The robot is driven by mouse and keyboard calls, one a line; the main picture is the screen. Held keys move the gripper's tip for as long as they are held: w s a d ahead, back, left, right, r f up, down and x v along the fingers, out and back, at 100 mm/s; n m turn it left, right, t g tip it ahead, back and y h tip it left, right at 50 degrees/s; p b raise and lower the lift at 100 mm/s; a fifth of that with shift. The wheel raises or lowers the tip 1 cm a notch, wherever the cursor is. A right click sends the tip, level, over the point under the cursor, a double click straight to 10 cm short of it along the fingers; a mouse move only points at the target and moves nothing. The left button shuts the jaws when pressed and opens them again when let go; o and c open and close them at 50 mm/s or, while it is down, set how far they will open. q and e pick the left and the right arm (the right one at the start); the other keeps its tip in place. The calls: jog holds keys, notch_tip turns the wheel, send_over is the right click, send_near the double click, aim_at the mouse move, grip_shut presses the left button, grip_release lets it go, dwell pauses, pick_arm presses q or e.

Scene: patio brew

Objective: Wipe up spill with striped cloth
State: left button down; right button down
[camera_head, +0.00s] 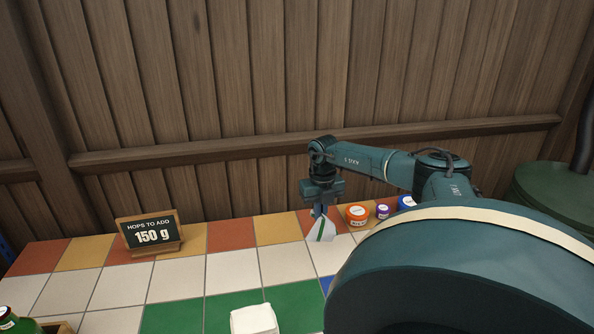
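My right gripper (319,209) points down over the back of the tiled counter, at the end of my arm coming in from the right. It appears shut on the striped cloth (327,232), which is white with a green stripe and hangs below the fingers in a peaked shape. The cloth's lower edge is at or just above the tiles; I cannot tell whether it touches. No spill can be made out; my arm hides the right part of the counter. My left gripper is not in view.
Orange (357,216), purple (383,211) and blue (406,202) lidded containers stand right of the cloth. A sign reading 150 g (152,236) stands at left. A white object (254,320) and a green bottle (8,320) are at the front. The middle tiles are clear.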

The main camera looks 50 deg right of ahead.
notch_tip(320, 180, down, 9)
jog(key=b, duration=0.6)
jog(key=shift+d+f, duration=0.1)
jog(key=shift+f, duration=0.05)
jog(key=c, duration=1.9)
grip_release()
jog(key=o, duration=1.3)
jog(key=shift+r, duration=0.25)
jog(key=shift+f, duration=0.15)
